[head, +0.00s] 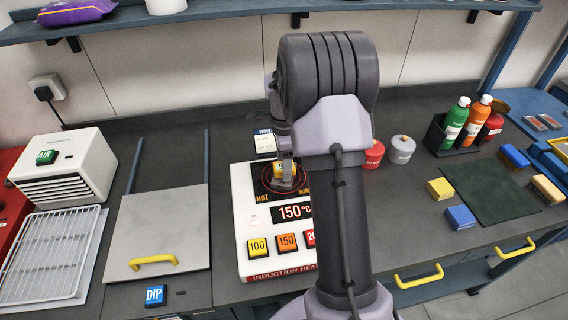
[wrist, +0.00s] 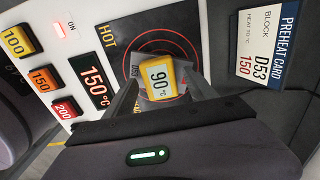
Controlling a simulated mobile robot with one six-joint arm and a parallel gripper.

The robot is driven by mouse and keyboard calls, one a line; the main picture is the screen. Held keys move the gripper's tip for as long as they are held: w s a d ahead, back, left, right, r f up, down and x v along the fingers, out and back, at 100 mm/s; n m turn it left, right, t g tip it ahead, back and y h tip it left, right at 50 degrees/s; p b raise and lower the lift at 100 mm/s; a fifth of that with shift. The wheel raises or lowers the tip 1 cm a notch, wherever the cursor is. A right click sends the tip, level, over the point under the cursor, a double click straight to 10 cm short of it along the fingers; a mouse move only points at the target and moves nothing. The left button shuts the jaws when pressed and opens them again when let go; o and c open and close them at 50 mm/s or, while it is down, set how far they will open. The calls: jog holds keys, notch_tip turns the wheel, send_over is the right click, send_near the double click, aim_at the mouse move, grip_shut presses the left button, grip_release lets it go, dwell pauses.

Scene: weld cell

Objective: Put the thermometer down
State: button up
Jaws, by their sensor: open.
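The thermometer (wrist: 159,79) is a small yellow-framed unit with a white display reading 90 °C. It sits on a grey metal block (wrist: 156,101) over the ringed hot surface of the induction heater (head: 242,235). My gripper (wrist: 164,84) is open, with one finger on each side of the thermometer. I cannot tell whether the fingers touch it. In the head view the thermometer (head: 284,170) shows small and partly covered by my gripper. The heater display (wrist: 92,81) reads 150 °C and a red ON light is lit.
A preheat card (wrist: 266,45) reading D53 and 150 stands by the heater. Temperature buttons (head: 287,242) line its front. Red (head: 373,153) and grey (head: 402,149) canisters stand to the right. A wire rack (head: 52,256) and white air unit (head: 66,165) are left. The dark mat (head: 490,190) is bare.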

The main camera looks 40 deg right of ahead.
notch_tip(320, 180, up, 12)
jog(key=p, duration=0.3)
jog(key=s+a+r+n+t, duration=0.1)
jog(key=s+a+r+n, duration=0.1)
jog(key=a+r+n, duration=0.35)
jog(key=s+a+r+n+t+y, duration=0.1)
jog(key=s+a+r+n+t, duration=0.1)
jog(key=s+a+n, duration=0.4)
jog(key=s+a+r+n+t+y, duration=0.1)
jog(key=s+a+n, duration=0.6)
jog(key=s+a, duration=0.7)
jog(key=shift+a+r+t, duration=0.8)
jog(key=shift+a+t, duration=0.1)
notch_tip(320, 180, down, 7)
jog(key=b, duration=0.6)
jog(key=shift+b, duration=0.4)
dwell(0.9)
